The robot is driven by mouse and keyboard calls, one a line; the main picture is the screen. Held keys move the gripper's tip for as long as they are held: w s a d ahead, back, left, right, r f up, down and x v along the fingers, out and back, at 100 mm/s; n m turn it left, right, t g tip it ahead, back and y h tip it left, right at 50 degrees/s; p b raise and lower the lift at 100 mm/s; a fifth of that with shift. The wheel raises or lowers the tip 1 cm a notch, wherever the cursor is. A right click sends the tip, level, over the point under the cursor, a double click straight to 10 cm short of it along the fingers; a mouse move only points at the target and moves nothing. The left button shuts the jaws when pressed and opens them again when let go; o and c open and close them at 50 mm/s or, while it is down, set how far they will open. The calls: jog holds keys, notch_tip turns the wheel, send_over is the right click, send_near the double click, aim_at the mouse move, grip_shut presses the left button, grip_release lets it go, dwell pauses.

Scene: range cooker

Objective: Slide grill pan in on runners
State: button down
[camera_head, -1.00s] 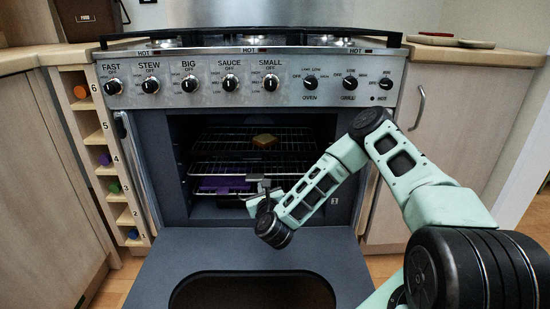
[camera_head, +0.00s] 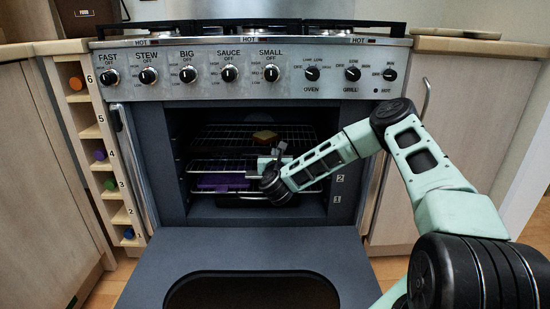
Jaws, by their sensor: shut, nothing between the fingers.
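The oven (camera_head: 343,205) is open, its door folded down in front. A wire rack (camera_head: 225,140) inside carries a piece of toast or bread (camera_head: 265,135). Lower down, a purple slab (camera_head: 222,182) lies inside near another wire rack (camera_head: 205,166). I cannot tell which of these parts is the grill pan. My gripper (camera_head: 266,164) is inside the oven mouth, right of the purple slab and below the toast. It is shut and holds nothing. My wrist hides the right part of the lower racks, and contact with a rack cannot be told.
The lowered door (camera_head: 235,250) spans the floor in front. Control knobs (camera_head: 229,73) line the panel above the opening. A numbered wooden rack with coloured plugs (camera_head: 118,190) stands at left, and a cupboard (camera_head: 455,135) at right.

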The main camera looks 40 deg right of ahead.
jog(key=shift+x, duration=0.85)
jog(key=shift+w+d, duration=0.1)
jog(key=shift+b+x, duration=0.3)
jog(key=shift+x, duration=1.55)
